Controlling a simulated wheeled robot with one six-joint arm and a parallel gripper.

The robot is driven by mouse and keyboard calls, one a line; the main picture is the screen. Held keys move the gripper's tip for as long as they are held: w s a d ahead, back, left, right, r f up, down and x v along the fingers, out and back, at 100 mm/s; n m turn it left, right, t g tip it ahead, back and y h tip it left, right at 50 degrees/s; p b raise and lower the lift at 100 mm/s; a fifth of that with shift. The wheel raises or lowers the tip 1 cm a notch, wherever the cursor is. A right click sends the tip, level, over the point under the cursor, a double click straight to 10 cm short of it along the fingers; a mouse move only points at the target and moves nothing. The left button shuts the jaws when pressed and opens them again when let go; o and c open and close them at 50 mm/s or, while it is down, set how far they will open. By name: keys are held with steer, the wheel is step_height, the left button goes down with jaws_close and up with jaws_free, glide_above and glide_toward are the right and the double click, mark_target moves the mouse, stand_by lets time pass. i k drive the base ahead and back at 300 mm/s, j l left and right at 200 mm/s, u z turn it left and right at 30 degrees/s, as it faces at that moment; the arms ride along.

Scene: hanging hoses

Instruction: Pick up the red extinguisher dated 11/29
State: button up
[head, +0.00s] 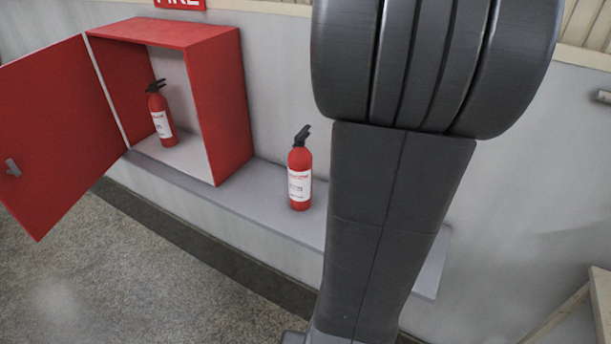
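One red extinguisher (300,174) with a black handle and a white label stands upright on the grey ledge, to the right of the open cabinet. A second red extinguisher (161,113) with a black handle and white label stands inside the cabinet. The label print is too small to read, so I cannot tell which one is dated 11/29. My arm fills the middle right of the head view, just right of the ledge extinguisher. My gripper is not in view.
The red cabinet (222,108) has its door (55,130) swung open to the left, with a small handle. The grey ledge (258,208) runs below it along the wall, partly hidden by my arm. A wooden frame (570,310) stands at lower right. The speckled floor at lower left is clear.

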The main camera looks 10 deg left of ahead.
mark_target(300, 158)
steer(key=i+j+u, duration=0.15)
steer(key=j, duration=0.25)
steer(key=i+j+u, duration=0.1)
steer(key=j, duration=0.35)
steer(key=i+j+u, duration=0.15)
steer(key=j, duration=0.25)
steer(key=i+j+u, duration=0.1)
steer(key=j, duration=0.25)
